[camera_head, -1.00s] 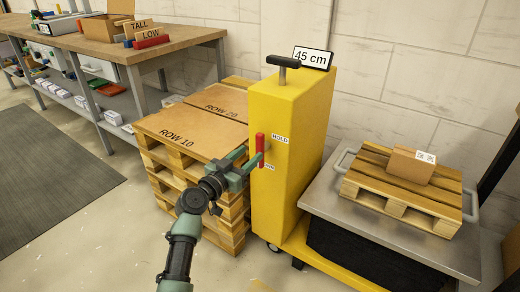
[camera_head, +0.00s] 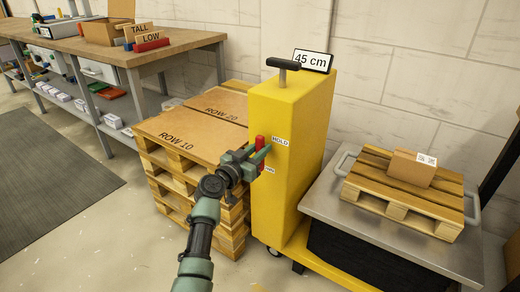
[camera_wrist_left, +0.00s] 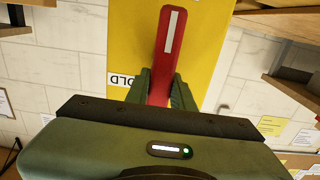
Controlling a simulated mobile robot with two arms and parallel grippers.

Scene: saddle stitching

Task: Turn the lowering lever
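The red lowering lever (camera_head: 260,142) stands upright on the near left face of the yellow lift column (camera_head: 285,200), beside the HOLD label (camera_head: 281,141). A lower label (camera_head: 270,170) is partly covered. My left gripper (camera_head: 257,154) is at the lever. In the left wrist view the red lever (camera_wrist_left: 170,45) lies between its two green fingers (camera_wrist_left: 160,92), with no clear gap on either side; the lever's lower part is hidden by the gripper. A sign (camera_head: 313,61) on the column reads 45 cm. My right gripper is not in view.
A platform (camera_head: 440,248) on the lift carries a wooden pallet (camera_head: 400,209) with a small carton (camera_head: 411,168). Left of the column stands a pallet stack topped by ROW 10 and ROW 20 boards (camera_head: 180,135). A workbench (camera_head: 190,45) is at the back left.

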